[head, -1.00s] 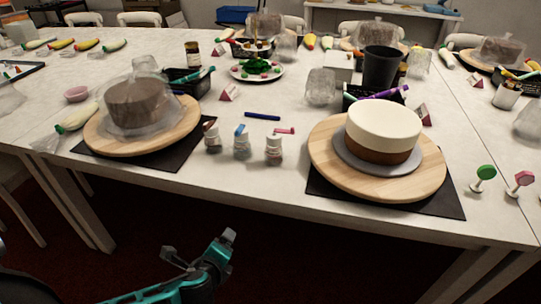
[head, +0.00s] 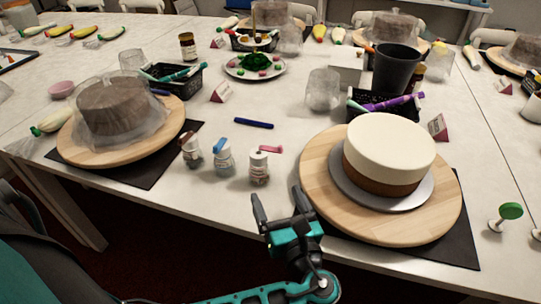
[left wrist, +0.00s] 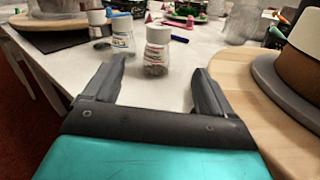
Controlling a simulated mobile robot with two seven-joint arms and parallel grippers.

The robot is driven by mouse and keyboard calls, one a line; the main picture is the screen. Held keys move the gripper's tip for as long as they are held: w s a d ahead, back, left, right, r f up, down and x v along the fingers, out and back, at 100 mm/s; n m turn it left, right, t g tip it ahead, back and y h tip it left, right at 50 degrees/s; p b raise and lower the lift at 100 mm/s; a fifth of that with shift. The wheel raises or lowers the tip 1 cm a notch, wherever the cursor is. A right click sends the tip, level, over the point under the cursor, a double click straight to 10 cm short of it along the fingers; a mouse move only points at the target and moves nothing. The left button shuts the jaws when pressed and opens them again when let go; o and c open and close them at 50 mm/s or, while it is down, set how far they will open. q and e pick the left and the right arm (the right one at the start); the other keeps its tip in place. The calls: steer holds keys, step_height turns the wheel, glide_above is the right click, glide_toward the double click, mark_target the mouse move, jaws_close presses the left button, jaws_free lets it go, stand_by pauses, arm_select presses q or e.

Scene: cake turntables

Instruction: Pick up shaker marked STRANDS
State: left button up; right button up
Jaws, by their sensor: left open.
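Three small clear shakers with pale lids stand in a row near the table's front edge. In the head view they are the left shaker (head: 191,152), the middle shaker (head: 224,160) and the right shaker (head: 258,168). Their label words are too small to read, so I cannot tell which is marked STRANDS. My left gripper (head: 279,203) is open and empty, just in front and to the right of the right shaker. In the left wrist view, that shaker (left wrist: 157,52) stands upright beyond the open fingers (left wrist: 159,72), roughly between them. My right gripper is not in view.
A wooden turntable (head: 318,200) with a cream-and-brown cake (head: 389,150) stands close on the gripper's right. Another turntable (head: 155,145) with a covered cake is at left. A blue pen (head: 254,123) lies behind the shakers. Bare table lies between the shakers and the right turntable.

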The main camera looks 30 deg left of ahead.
mark_target(263, 170)
arm_select(q)
steer(key=x, duration=0.6)
steer(key=shift+a+b, duration=0.3)
steer(key=shift+b, duration=0.1)
steer(key=shift+w+a, duration=0.4)
steer(key=x, duration=0.2)
steer(key=f+b+x, duration=0.1)
steer(key=x, duration=0.2)
steer(key=shift+f, duration=0.1)
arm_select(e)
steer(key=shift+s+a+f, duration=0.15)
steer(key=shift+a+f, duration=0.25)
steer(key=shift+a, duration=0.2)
arm_select(q)
steer(key=shift+c, duration=0.2)
steer(key=c, duration=1.1)
steer(key=shift+c, duration=0.2)
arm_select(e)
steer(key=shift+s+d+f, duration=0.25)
